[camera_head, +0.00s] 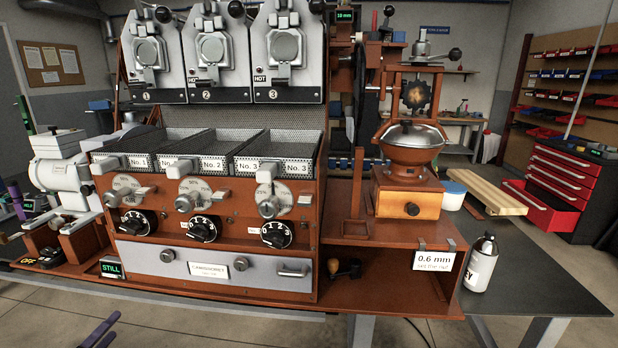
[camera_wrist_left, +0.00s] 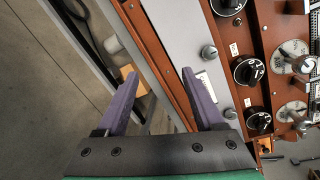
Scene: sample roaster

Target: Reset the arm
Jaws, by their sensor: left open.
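My left gripper (camera_head: 108,328) shows at the bottom left of the head view as slim purple fingers, in front of the roaster bench's lower front edge; its arm is cut off by the frame. In the left wrist view the gripper (camera_wrist_left: 160,78) has its two purple fingers spread, with nothing between them. The grey drawer (camera_head: 165,268) lies beyond the fingers and also runs through the wrist view (camera_wrist_left: 170,25). No contact with the bench shows. My right gripper is in neither view.
The roaster (camera_head: 310,190) with its black dials (camera_head: 203,229) fills the middle. A grinder (camera_head: 408,190) stands on the brown shelf at right. A white bottle (camera_head: 480,265) stands on the dark table (camera_head: 540,290). Open floor (camera_head: 40,325) lies at lower left.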

